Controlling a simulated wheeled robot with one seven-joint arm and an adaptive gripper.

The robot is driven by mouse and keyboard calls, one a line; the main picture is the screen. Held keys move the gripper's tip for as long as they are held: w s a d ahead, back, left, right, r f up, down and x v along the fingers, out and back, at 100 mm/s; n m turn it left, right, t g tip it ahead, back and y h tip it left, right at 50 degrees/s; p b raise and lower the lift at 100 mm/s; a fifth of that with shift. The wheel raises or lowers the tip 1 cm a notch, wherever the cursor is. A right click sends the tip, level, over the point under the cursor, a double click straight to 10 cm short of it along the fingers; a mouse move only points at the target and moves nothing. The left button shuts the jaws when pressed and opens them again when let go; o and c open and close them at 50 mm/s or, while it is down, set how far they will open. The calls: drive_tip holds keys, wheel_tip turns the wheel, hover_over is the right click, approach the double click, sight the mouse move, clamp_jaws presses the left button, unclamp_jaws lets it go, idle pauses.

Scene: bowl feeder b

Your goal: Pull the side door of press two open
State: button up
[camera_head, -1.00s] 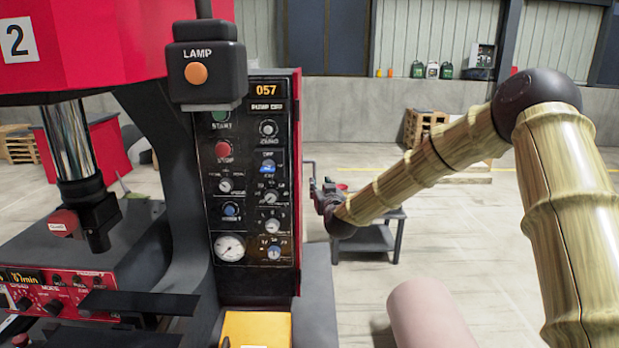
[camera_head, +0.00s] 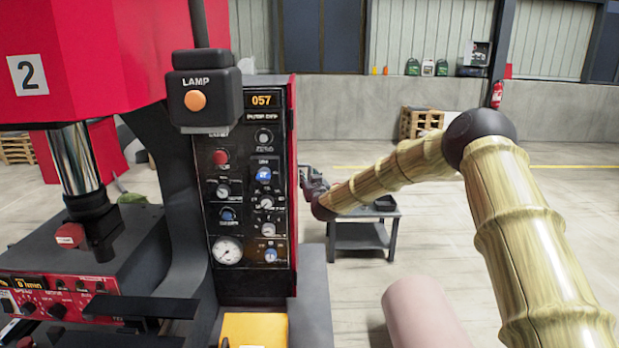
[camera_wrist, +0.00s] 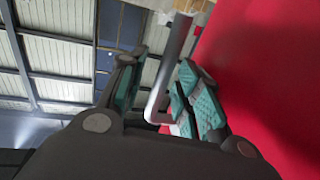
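Press two (camera_head: 105,45), red with a "2" label, stands at the left with its black control cabinet (camera_head: 240,180). The cabinet's red right side shows edge-on in the head view. In the wrist view the red side door (camera_wrist: 262,75) fills the right, with a grey bar handle (camera_wrist: 170,65) standing off it. My gripper (camera_wrist: 158,85) is open, its teal-padded fingers apart on either side of the handle. The handle looks nearer the right finger; I cannot tell whether they touch. In the head view my gripper (camera_head: 308,183) is beside the cabinet's right edge, partly hidden by it.
A lamp box (camera_head: 205,92) hangs before the cabinet. A small dark table (camera_head: 362,236) stands behind my arm. A pinkish cylinder (camera_head: 424,318) is at the bottom, and a yellow box (camera_head: 254,328) below the cabinet. Floor on the right is open.

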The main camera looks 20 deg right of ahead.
drive_tip(key=shift+s+r, duration=0.1)
drive_tip(key=shift+r, duration=0.05)
clamp_jaws()
drive_tip(key=shift+d, duration=0.15)
